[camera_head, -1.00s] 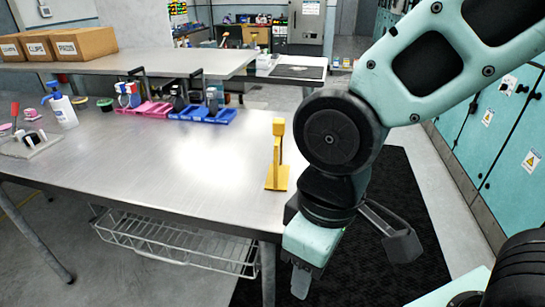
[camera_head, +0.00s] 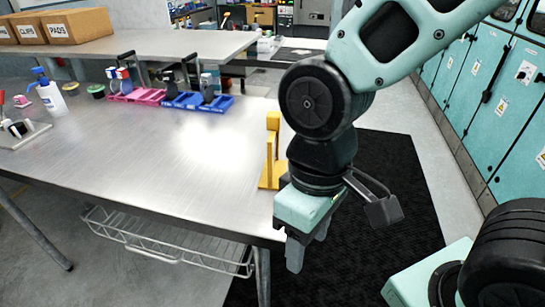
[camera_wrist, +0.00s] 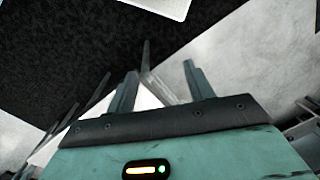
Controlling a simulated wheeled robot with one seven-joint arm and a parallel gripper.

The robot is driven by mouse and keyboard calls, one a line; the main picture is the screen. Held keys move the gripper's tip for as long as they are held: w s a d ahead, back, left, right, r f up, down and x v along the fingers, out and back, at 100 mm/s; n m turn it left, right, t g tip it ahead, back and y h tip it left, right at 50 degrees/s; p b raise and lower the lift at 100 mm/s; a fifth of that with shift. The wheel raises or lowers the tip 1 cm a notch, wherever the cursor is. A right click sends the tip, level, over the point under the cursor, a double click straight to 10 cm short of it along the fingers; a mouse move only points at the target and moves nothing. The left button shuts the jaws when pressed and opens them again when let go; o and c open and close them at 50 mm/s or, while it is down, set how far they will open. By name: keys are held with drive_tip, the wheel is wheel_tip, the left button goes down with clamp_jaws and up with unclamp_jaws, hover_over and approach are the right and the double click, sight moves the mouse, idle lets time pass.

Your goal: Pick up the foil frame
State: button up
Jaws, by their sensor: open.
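I cannot pick out the foil frame with certainty in either view. My gripper (camera_head: 307,252) points down at the table's near right corner in the head view, its fingers apart with nothing seen between them. In the wrist view my gripper (camera_wrist: 160,82) also shows two separated fingers, with dark mat, pale floor and table parts beyond them. A pink tray (camera_head: 140,97) and a blue tray (camera_head: 195,104) with small upright devices stand at the table's back edge, well away from my gripper.
A yellow stand (camera_head: 270,165) rises at the right edge of the steel table (camera_head: 165,160), close to my arm. A spray bottle (camera_head: 50,95) and a small white board (camera_head: 22,136) are at left. The table's middle is clear. A wire basket (camera_head: 165,247) hangs below. Teal cabinets (camera_head: 500,95) line the right.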

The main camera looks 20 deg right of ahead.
drive_tip(key=d+m+g, duration=0.1)
drive_tip(key=m, duration=0.1)
drive_tip(key=m+t+y+p, duration=0.3)
drive_tip(key=m+t+y, duration=1)
drive_tip(key=m, duration=1.5)
approach(268, 113)
drive_tip(key=shift+g+y, duration=0.9)
drive_tip(key=w+a+p, duration=0.1)
drive_tip(key=w+a+f+p, duration=0.2)
drive_tip(key=a, duration=0.1)
drive_tip(key=shift+w, duration=0.1)
drive_tip(key=x, duration=0.1)
drive_tip(key=p+x, duration=0.1)
drive_tip(key=x, duration=0.1)
drive_tip(key=p+x, duration=0.1)
drive_tip(key=shift+w+a+r, duration=0.1)
drive_tip(key=shift+w+r, duration=0.3)
drive_tip(key=shift+w, duration=0.1)
drive_tip(key=shift+w+a+f, duration=0.1)
drive_tip(key=shift+w+a, duration=0.1)
drive_tip(key=shift+a, duration=0.1)
